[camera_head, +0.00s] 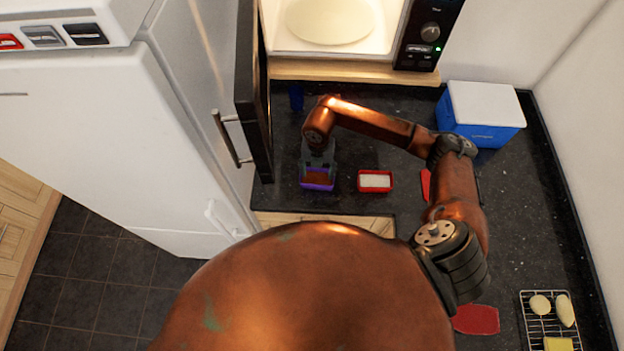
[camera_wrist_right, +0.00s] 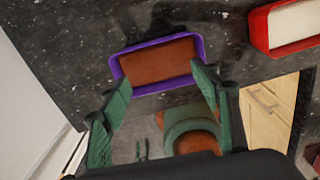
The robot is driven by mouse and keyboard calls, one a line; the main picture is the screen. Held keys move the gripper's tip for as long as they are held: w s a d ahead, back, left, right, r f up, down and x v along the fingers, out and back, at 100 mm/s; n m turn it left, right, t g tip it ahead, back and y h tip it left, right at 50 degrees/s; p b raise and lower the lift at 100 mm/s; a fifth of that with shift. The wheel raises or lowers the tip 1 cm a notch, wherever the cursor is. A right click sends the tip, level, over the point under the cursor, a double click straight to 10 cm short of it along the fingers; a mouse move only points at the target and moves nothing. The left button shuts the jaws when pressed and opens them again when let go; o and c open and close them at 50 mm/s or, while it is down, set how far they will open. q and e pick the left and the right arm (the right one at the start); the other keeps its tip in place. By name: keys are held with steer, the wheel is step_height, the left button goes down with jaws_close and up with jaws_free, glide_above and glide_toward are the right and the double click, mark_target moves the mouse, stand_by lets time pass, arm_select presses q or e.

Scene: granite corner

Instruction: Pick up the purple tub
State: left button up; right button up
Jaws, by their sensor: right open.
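The purple tub (camera_head: 318,187) stands on the dark granite counter near its front edge, left of a red tub. In the right wrist view the purple tub (camera_wrist_right: 150,43) shows its purple rim around a brown filling. My right gripper (camera_head: 317,165) reaches down over the tub and partly hides it from the head. In the wrist view its two green fingers (camera_wrist_right: 161,79) are spread apart, with their tips at the near side of the tub and nothing held between them. I cannot tell whether a finger touches the rim. My left gripper is out of view.
The red tub (camera_head: 375,187) with white filling stands close to the right. The open microwave (camera_head: 282,47), its dark door (camera_head: 254,95) and the fridge (camera_head: 95,140) bound the left and back. A blue cooler (camera_head: 485,118) and a wire rack (camera_head: 537,325) stand right.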

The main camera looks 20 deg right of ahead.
mark_target(317, 183)
steer(key=shift+o, duration=0.7)
steer(key=shift+f, duration=0.45)
steer(key=o, duration=0.5)
step_height(317, 183, down, 4)
steer(key=shift+w+r+p, duration=0.1)
steer(key=shift+r+p, duration=0.15)
steer(key=shift+p, duration=0.65)
steer(key=shift+o, duration=0.6)
steer(key=shift+f, duration=0.4)
steer(key=o, duration=0.3)
steer(key=shift+d+f, duration=0.1)
steer(key=shift+f, duration=0.25)
steer(key=c, duration=0.7)
steer(key=shift+r, duration=0.1)
steer(key=c, duration=0.6)
jaws_close()
